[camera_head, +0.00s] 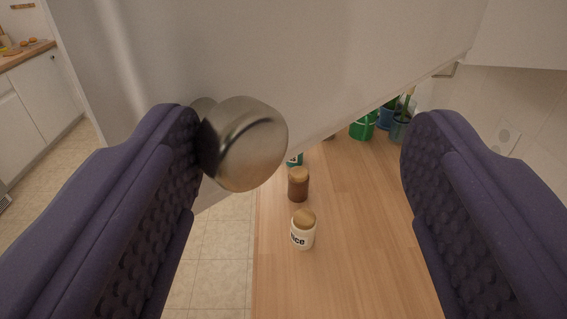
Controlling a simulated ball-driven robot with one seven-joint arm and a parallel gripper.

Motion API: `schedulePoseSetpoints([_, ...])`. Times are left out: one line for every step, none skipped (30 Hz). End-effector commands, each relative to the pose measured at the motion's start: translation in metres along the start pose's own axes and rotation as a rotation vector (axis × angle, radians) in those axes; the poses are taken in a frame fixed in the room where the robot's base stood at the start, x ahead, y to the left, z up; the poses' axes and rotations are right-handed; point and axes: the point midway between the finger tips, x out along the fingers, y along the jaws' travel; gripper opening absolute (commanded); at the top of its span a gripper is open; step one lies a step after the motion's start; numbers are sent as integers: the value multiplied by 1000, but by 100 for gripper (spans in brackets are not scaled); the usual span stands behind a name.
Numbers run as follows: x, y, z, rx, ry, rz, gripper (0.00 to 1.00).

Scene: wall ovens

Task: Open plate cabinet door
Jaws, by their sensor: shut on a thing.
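The pale cabinet door (250,45) fills the top of the view, seen from below, its panel hanging over the counter and floor. Its round metal knob (245,145) sits between my fingers, against the inner pad of the left finger. My gripper (300,160) is shut on the knob, with its two dark purple, ridged fingers far apart in the picture. The right finger stands over the counter side. The knob's contact with the right finger cannot be made out. The cabinet's inside is not visible.
Below is a wooden counter (350,240) with a white jar (303,228), a brown jar (298,184) and green plant pots (364,125). A white wall with an outlet (504,138) is at the right. Tiled floor (215,245) lies open at the left, before white cabinets (40,100).

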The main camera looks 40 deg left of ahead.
Motion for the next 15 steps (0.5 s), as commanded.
schedulePoseSetpoints([2,1,2,1,-2,2,57])
schedulePoseSetpoints([2,1,2,1,-3,2,57])
schedulePoseSetpoints([2,1,2,1,-3,2,57])
schedulePoseSetpoints([1,1,2,1,-3,2,57])
schedulePoseSetpoints([0,1,2,1,-3,3,57])
schedulePoseSetpoints([-2,1,2,1,-3,3,57])
schedulePoseSetpoints([-5,1,3,0,-3,3,57])
schedulePoseSetpoints([-9,1,3,0,-3,4,57])
schedulePoseSetpoints([-15,1,3,-1,-3,5,57])
schedulePoseSetpoints([-21,0,3,-1,-2,6,57])
schedulePoseSetpoints([-27,0,2,-1,-1,5,57])
schedulePoseSetpoints([-36,0,2,-1,-1,6,57])
schedulePoseSetpoints([-42,-1,2,-2,-1,5,57])
schedulePoseSetpoints([-48,-1,2,-1,0,4,57])
schedulePoseSetpoints([-56,-2,2,-1,0,5,57])
